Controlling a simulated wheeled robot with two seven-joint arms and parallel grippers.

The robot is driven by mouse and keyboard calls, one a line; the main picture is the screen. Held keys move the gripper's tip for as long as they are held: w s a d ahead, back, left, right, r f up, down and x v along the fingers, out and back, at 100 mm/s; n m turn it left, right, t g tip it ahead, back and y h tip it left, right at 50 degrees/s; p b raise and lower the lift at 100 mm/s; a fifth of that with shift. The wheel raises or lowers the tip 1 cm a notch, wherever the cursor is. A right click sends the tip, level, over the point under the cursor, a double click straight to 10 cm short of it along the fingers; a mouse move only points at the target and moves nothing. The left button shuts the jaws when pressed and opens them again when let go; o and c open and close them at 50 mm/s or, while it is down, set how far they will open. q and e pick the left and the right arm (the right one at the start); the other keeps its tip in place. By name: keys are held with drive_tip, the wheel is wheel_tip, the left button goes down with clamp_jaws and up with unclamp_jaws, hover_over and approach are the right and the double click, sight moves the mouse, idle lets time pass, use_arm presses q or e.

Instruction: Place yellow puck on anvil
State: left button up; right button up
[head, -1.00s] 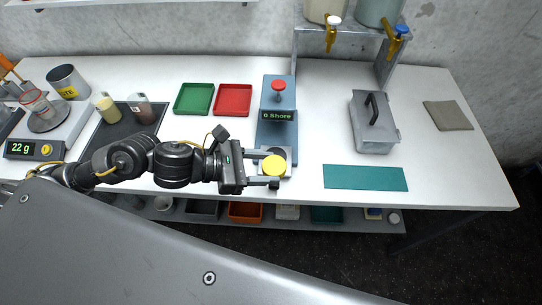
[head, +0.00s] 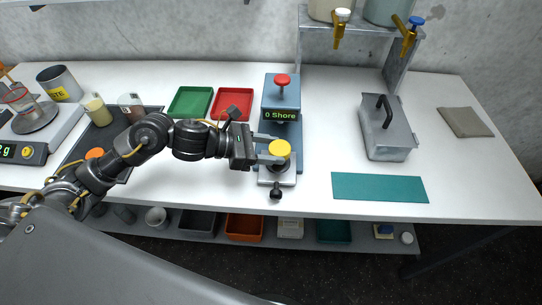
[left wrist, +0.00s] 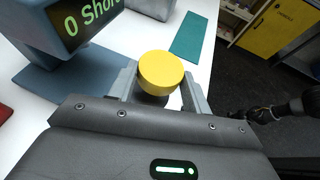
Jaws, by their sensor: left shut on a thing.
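The yellow puck (head: 280,148) is a short round disc held between the two fingers of my left gripper (head: 272,148). It also shows in the left wrist view (left wrist: 161,72), level between the fingers. The blue-grey hardness tester (head: 281,96) has a red knob on top and a display reading "0 Shore". Its anvil (head: 280,168) is a dark round piece on a light grey plate at the front. The puck is over the anvil in the head view and hides part of it. I cannot tell whether they touch. My right gripper is not in view.
Green (head: 190,102) and red (head: 232,103) trays lie behind my left arm. A grey lidded box (head: 387,135) and a teal mat (head: 379,187) are to the right. The tester's head rises close behind the puck. The table's front edge is near the anvil.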

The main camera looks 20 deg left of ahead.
use_arm(q)
drive_tip(key=shift+w+f, duration=0.2)
wheel_tip(320, 180, down, 3)
drive_tip(key=shift+w+a+p, duration=0.1)
drive_tip(key=shift+p, duration=0.6)
drive_tip(key=shift+f, duration=0.2)
drive_tip(key=shift+f+b, duration=0.25)
drive_tip(key=shift+b, duration=0.15)
drive_tip(key=o, duration=1)
drive_tip(key=shift+r, duration=0.1)
drive_tip(key=shift+c, duration=0.2)
